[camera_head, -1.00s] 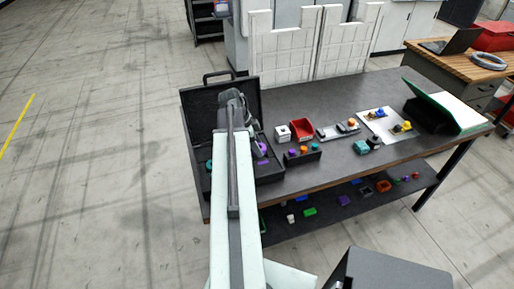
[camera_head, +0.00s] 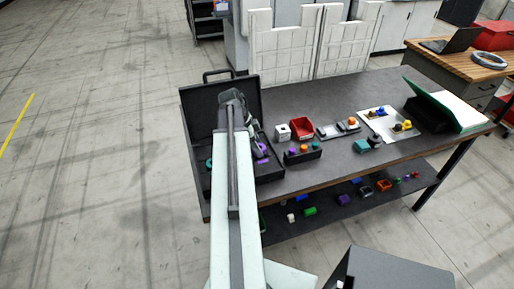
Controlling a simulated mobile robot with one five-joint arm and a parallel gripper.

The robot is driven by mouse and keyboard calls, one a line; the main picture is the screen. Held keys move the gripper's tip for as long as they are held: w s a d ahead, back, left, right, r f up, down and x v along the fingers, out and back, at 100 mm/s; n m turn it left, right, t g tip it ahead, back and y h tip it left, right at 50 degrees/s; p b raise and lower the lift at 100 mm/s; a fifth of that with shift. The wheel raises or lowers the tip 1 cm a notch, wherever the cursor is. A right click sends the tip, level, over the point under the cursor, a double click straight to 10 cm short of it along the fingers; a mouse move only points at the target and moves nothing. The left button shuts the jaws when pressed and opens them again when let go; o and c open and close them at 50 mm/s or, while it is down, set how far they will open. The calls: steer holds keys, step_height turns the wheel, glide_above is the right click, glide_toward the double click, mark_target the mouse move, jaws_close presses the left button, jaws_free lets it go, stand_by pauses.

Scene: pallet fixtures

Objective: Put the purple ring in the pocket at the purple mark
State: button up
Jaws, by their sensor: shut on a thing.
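My gripper (camera_head: 251,142) is at the far end of my arm, over the open black case (camera_head: 270,176) at the table's left end. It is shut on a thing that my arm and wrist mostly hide. Purple (camera_head: 262,149) shows just right of the gripper, and it fits the purple ring, though it is too small to make out the shape. More purple shows low in the case, beside the arm. I cannot tell whether it is the purple mark, and the pocket itself is hidden.
A teal piece (camera_head: 209,163) lies in the case's left part. Right of the case stand a black block (camera_head: 302,155) with coloured pieces, a white cube (camera_head: 282,132), a red bin (camera_head: 302,128) and a white plate (camera_head: 378,122). The table's front strip is clear.

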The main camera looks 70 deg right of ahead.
steer(key=shift+f+b, duration=0.4)
steer(key=shift+f, duration=0.05)
steer(key=o, duration=1.6)
steer(key=o, duration=0.4)
step_height(320, 180, up, 9)
steer(key=p, duration=0.9)
steer(key=shift+r, duration=0.1)
